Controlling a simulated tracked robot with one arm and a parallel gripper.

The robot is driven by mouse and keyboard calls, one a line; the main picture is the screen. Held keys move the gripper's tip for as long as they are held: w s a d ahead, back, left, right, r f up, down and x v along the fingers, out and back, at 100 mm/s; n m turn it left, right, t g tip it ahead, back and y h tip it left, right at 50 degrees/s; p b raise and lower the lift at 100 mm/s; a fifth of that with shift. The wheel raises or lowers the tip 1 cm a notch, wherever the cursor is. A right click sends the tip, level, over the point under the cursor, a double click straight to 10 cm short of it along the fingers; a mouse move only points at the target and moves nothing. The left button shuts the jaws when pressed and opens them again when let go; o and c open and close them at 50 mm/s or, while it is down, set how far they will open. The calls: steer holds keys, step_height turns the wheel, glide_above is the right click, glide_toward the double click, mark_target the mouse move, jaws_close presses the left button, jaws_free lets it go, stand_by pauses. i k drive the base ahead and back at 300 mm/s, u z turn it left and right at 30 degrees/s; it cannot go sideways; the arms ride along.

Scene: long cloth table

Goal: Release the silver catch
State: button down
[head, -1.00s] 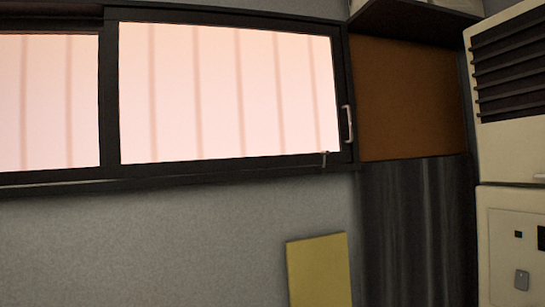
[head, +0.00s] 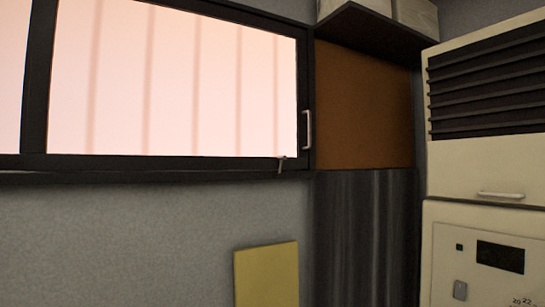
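A small silver catch (head: 282,164) sits at the lower right corner of the dark-framed sliding window, on the bottom rail. Its short arm points down from the rail. A silver upright pull handle (head: 307,130) is on the right stile of the window (head: 305,70), a little above and right of the catch. The pane is bright with faint vertical stripes. My gripper is not in view.
A dark shelf (head: 375,27) with pale boxes juts out at upper right. A cream cabinet (head: 478,180) with a dark louvre and a panel stands at right. A yellow board (head: 267,275) is below the window. Brown and dark panels fill the corner.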

mark_target(283, 158)
steer(key=i, duration=0.85)
steer(key=z, duration=0.05)
steer(key=k, duration=1.3)
steer(key=z, duration=0.55)
steer(key=i, duration=2.35)
steer(key=u, duration=0.45)
